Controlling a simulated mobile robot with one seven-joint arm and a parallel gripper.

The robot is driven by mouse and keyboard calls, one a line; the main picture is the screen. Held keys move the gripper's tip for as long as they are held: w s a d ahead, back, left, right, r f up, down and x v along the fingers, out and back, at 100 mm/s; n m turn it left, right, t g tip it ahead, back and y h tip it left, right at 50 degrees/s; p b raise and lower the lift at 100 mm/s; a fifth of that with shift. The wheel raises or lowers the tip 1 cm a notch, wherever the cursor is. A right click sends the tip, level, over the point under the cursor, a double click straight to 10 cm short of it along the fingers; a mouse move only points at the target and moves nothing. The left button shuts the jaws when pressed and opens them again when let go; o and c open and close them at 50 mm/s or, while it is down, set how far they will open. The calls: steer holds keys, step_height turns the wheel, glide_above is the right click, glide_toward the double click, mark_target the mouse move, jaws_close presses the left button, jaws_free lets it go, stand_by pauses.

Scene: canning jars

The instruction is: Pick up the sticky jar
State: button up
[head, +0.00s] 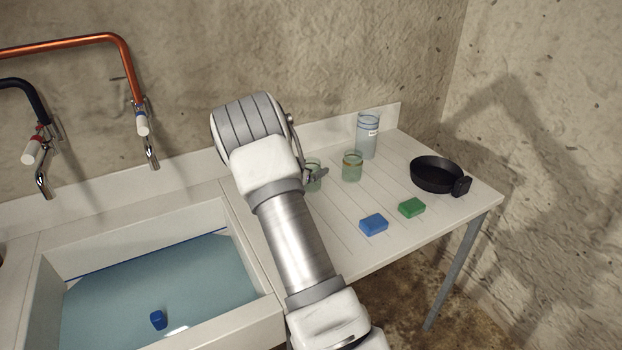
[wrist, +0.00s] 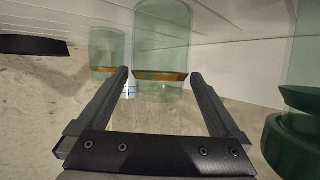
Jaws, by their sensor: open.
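Two squat greenish glass jars stand on the drainboard in the head view. One jar (head: 352,167) has an amber band near its rim; the other jar (head: 314,182) is partly hidden by my arm. I cannot tell which is the sticky jar. My gripper (wrist: 159,74) is open and empty in the wrist view. A clear greenish jar (wrist: 162,35) with an amber band is ahead, in line with the gap between the fingers. A second amber-banded jar (wrist: 106,48) is to its left, beyond the left fingertip.
A tall jar with bluish contents (head: 367,140) stands at the back. A black pan (head: 437,175), blue block (head: 374,225) and green block (head: 411,207) sit on the right half. A water-filled sink (head: 150,290) is left. A dark green object (wrist: 293,145) is close to the right finger.

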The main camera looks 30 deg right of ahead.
mark_target(315, 165)
steer(key=x, duration=0.4)
steer(key=shift+r, duration=0.1)
steer(key=shift+c, duration=0.3)
steer(key=c, duration=1.4)
